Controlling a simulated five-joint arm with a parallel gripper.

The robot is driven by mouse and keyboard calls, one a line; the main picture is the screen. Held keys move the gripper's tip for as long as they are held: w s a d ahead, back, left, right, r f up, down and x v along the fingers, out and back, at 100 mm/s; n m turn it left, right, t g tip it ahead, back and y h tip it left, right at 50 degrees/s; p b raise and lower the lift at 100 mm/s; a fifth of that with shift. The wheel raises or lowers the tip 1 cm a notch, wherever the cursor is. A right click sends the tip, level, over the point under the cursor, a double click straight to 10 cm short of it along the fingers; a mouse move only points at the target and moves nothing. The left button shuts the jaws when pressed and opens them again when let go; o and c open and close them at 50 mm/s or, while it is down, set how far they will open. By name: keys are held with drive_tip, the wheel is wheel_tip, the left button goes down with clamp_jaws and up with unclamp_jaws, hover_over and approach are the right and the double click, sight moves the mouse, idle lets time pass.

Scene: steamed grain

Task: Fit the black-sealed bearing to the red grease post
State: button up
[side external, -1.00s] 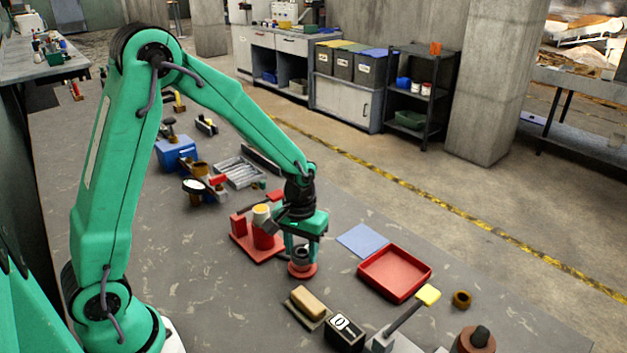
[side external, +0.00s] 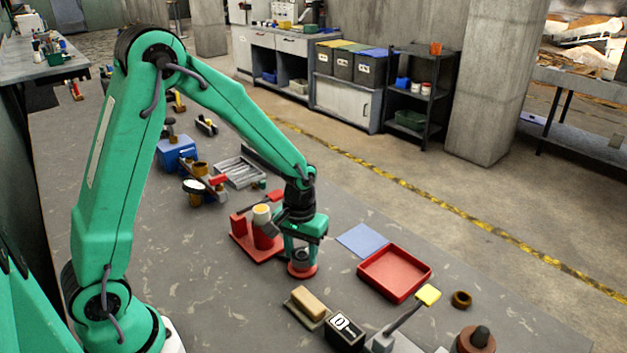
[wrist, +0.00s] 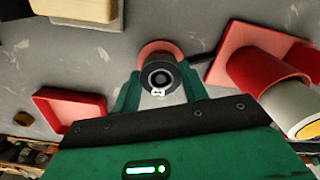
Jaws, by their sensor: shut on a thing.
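The black-sealed bearing (wrist: 161,78) is a dark grey ring with a black face in the wrist view. My gripper (wrist: 160,88) is shut on it, with one green finger on each side. In the side view my gripper (side external: 301,254) points down and holds the bearing directly above the red round base of the red grease post (side external: 302,272). That base also shows behind the bearing in the wrist view (wrist: 158,47).
A red stand (side external: 240,225) with a red cylinder and pale-topped cup is close at left. A red tray (side external: 395,273) and blue sheet (side external: 361,240) lie to the right. A tan-topped block (side external: 308,302) and black box (side external: 344,333) stand in front. A brass ring (side external: 461,299) lies far right.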

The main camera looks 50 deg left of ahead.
drive_tip(key=o, duration=1.2)
drive_tip(key=shift+c, duration=0.2)
drive_tip(key=shift+r, duration=0.1)
drive_tip(key=shift+r, duration=3.85)
drive_tip(key=s+r+m+t, duration=0.4)
drive_tip(key=s+r+t, duration=0.1)
drive_tip(key=s+r, duration=0.8)
drive_tip(key=s, duration=0.3)
drive_tip(key=shift+r+m+t, duration=0.25)
drive_tip(key=shift+m+t, duration=0.05)
